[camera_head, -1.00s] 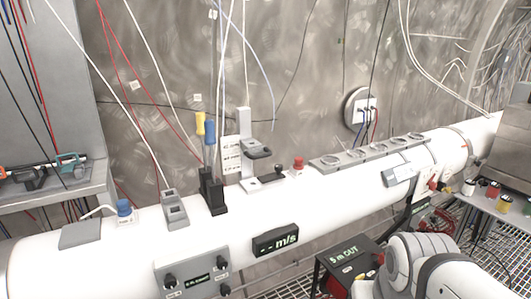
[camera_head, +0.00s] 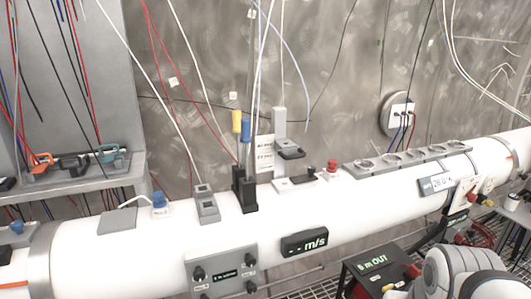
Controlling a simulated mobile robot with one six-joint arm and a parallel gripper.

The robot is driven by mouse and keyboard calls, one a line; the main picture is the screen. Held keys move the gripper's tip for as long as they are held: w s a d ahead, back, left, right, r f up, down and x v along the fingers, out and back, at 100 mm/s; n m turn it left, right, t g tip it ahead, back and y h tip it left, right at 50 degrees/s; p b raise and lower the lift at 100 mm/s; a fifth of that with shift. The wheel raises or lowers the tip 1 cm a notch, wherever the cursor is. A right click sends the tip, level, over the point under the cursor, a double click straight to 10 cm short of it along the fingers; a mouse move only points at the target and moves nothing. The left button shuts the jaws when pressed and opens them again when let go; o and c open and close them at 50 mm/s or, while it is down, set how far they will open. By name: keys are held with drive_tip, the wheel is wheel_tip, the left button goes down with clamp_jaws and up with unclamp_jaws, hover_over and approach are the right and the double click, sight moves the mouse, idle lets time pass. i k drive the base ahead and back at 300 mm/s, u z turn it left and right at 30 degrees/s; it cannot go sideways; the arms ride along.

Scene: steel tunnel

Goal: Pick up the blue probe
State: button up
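The blue probe (camera_head: 246,131) stands upright beside a yellow one (camera_head: 236,122) in a black holder (camera_head: 244,190) on top of the white pipe. Its blue handle is at the upper end, and its lower part goes down into the holder. A part of my own arm shows at the lower right, well to the right of the holder. My gripper is not in view.
The white pipe (camera_head: 120,262) runs across the view. Right of the holder stand a grey bracket (camera_head: 280,130), a red knob (camera_head: 332,166) and a grey rack with several round holes (camera_head: 350,172). A grey switch block (camera_head: 207,205) is just left. Cables hang in front of the wall.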

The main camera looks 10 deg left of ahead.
sight(246, 138)
drive_tip(key=u, duration=2.15)
drive_tip(key=k, duration=0.75)
drive_tip(key=z, duration=1.4)
drive_tip(key=i, duration=1.2)
drive_tip(key=z, duration=0.05)
